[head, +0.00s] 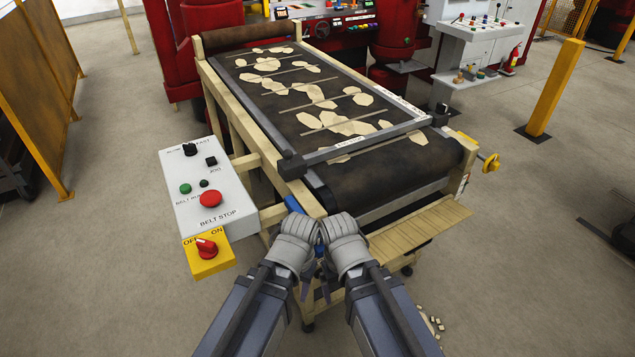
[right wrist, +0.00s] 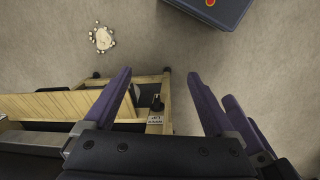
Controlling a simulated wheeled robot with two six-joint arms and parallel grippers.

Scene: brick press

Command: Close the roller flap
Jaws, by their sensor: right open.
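A slatted wooden flap (head: 420,228) sticks out below the dark roller (head: 395,172) at the near end of the belt conveyor. In the right wrist view the slatted flap (right wrist: 55,106) lies left of my fingers. My right gripper (head: 326,274) is beside the conveyor's near left corner, left of the flap and apart from it. Its two fingers are spread with nothing between them in the right wrist view (right wrist: 163,92). My left gripper (head: 307,284) is close against the right one; its fingers are mostly hidden and its opening is unclear.
A control box (head: 206,190) with a red belt stop button and a yellow switch box (head: 208,256) stand left of my arms. A blue part (head: 293,204) is at the frame corner. A yellow post (head: 556,88) stands right. Pale crumbs (right wrist: 103,38) lie on open floor.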

